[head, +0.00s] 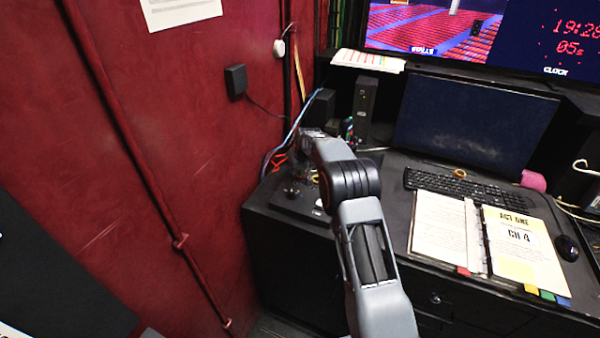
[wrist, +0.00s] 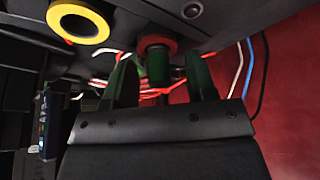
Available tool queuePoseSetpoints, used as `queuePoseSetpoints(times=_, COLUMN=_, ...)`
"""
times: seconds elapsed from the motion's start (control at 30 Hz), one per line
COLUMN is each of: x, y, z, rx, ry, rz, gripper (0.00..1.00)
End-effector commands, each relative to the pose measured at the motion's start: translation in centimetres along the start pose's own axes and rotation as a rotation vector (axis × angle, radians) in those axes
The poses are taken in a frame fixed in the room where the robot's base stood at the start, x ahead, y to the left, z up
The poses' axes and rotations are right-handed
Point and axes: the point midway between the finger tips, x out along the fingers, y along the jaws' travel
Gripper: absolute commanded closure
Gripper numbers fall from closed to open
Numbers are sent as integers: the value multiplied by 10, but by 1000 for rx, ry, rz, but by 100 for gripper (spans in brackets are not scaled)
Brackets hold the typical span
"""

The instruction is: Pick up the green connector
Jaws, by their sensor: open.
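In the wrist view, a green connector (wrist: 157,68), a short dark green cylinder with a red ring at one end, lies between the two fingers of my gripper (wrist: 160,62). The fingers are spread apart, with a visible gap on each side of the connector. I cannot tell how deep it sits between them. In the head view, my arm reaches to the left end of the black desk, and its wrist hides the connector there.
A yellow ring (wrist: 78,22) on a dark part is beside the connector in the wrist view. Red, white and blue cables (wrist: 238,70) run close behind. In the head view, the red wall (head: 165,130) is left; a keyboard (head: 465,189) and open binder (head: 440,232) lie right.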

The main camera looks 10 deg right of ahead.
Motion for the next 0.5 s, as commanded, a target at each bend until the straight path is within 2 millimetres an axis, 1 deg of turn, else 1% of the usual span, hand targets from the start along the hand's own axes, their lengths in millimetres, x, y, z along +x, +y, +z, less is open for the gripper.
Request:
queuePoseSetpoints(times=0.2, x=1, y=0, z=0, rx=0, ry=1, rz=0, gripper=49)
queuePoseSetpoints(times=0.27, x=1, y=0, z=0, rx=0, ry=0, rz=0, gripper=53)
queuePoseSetpoints(times=0.5, x=0, y=0, z=0, rx=0, ry=0, rz=0, gripper=76)
